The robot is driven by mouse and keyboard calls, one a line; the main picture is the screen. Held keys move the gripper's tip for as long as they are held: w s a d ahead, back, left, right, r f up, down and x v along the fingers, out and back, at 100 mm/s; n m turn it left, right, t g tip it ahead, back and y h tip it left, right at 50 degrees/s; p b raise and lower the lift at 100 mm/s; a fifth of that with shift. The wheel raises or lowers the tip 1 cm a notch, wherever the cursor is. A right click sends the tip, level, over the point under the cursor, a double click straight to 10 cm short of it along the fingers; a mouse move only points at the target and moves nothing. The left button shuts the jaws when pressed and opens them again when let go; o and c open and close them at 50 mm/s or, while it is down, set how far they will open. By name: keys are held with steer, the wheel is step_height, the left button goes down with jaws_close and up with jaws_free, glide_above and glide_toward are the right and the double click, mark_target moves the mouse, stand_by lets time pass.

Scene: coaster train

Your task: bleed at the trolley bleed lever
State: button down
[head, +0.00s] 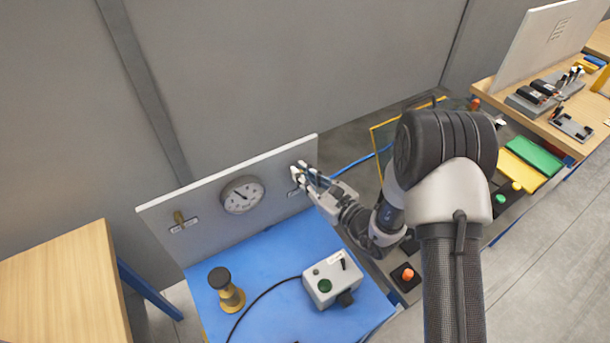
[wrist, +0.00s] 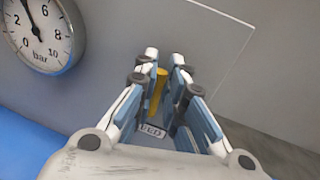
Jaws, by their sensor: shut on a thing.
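The bleed lever is a yellow bar (wrist: 159,90) on the grey upright panel (head: 218,206), above a small white label (wrist: 151,130) that is partly hidden. My gripper (head: 303,174) is at the right end of that panel and covers most of the lever in the head view. In the wrist view my gripper (wrist: 165,62) has its fingers on both sides of the yellow bar, shut on it. A round pressure gauge (head: 242,194) is on the panel to the left; it also shows in the wrist view (wrist: 40,32), marked in bar.
A brass fitting (head: 179,219) with a label is at the panel's left. On the blue bench top (head: 280,245) stand a black-topped brass valve (head: 226,290) and a grey control box (head: 332,280) with a cable. A wooden table (head: 60,285) is at left. A yellow-edged frame (head: 378,150) stands behind my arm.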

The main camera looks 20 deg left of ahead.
mark_target(280, 188)
steer(key=n+b, duration=0.1)
steer(key=s+a+n+b, duration=0.1)
steer(key=n+b, duration=0.1)
steer(key=n, duration=0.1)
steer(key=shift+s+a+f+h, duration=0.15)
steer(key=shift+s+f+h, duration=0.1)
steer(key=shift+f+h, duration=0.15)
steer(key=n+b, duration=0.2)
steer(key=s+a+f+n+h+b, duration=0.1)
steer(key=n+b, duration=0.1)
steer(key=b, duration=0.1)
steer(key=shift+s+a+f+b, duration=0.1)
steer(key=shift+s+f+b, duration=0.1)
steer(key=shift+b, duration=0.1)
steer(key=n+b, duration=0.1)
steer(key=b, duration=0.1)
steer(key=f+n+b, duration=0.1)
steer(key=n+b, duration=0.1)
steer(key=b, duration=0.1)
steer(key=s+f+n+t+h+b, duration=0.1)
steer(key=b, duration=0.1)
steer(key=shift+a, duration=0.4)
steer(key=shift+s+f+n+t+h+b, duration=0.1)
steer(key=shift+f+n+t+h+b, duration=0.15)
steer(key=shift+n+b, duration=0.4)
steer(key=shift+f+n+t+h+b, duration=0.15)
steer(key=shift+f+n+b, duration=0.2)
steer(key=shift+n, duration=0.5)
steer(key=shift+r, duration=0.1)
